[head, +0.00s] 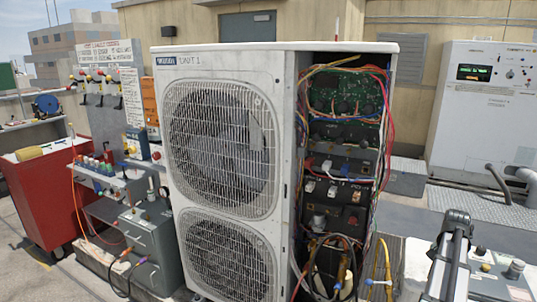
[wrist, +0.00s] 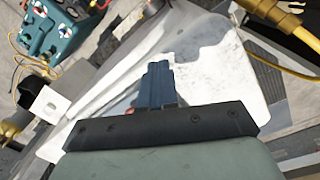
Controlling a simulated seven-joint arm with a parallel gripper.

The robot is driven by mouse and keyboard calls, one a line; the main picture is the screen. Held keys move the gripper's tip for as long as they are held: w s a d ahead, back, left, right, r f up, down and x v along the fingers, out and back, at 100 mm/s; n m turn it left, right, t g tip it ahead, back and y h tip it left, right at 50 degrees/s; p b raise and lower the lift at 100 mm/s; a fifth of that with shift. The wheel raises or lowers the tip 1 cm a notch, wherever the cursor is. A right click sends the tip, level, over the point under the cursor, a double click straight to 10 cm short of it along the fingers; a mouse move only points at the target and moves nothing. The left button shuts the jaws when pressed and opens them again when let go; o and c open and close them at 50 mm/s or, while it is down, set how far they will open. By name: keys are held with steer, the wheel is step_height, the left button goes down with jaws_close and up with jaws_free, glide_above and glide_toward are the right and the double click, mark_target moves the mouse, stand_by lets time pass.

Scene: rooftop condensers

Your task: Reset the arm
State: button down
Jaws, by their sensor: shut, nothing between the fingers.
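My gripper (wrist: 158,78) shows in the wrist view with its blue fingers together and nothing between them. It points over a pale, scuffed sheet-like surface (wrist: 205,75) and appears apart from the things around it. In the head view a grey and black jointed part, which looks like my arm, rises at the lower right; I cannot make out the fingertips there.
A large condenser (head: 220,150) with open wiring (head: 345,130) fills the middle. A red cart (head: 45,195) stands left, a white cabinet (head: 485,110) right. In the wrist view, a teal instrument (wrist: 55,30), yellow hose (wrist: 270,68) and brass fitting (wrist: 15,122) surround my gripper.

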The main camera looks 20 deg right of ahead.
steer(key=w+a+f+n+g+y, duration=0.15)
steer(key=a+f+n, duration=0.25)
steer(key=a+f, duration=1.15)
steer(key=w+a+f+n+g, duration=0.1)
steer(key=w+a+f+n, duration=0.15)
steer(key=a+f, duration=1.35)
steer(key=s+a+f+n+g, duration=0.1)
steer(key=s+a+f+n, duration=0.2)
steer(key=a, duration=0.5)
steer(key=s+a+f+n+g, duration=0.1)
steer(key=s+a+f, duration=0.3)
steer(key=s+a, duration=0.3)
steer(key=s+a+f+n+g+h, duration=0.1)
steer(key=s+a+f+n, duration=0.3)
steer(key=s+a, duration=0.6)
steer(key=shift+s+a+f+g+h, duration=0.15)
steer(key=shift+s+f+g+h, duration=0.2)
steer(key=shift+s+f, duration=0.7)
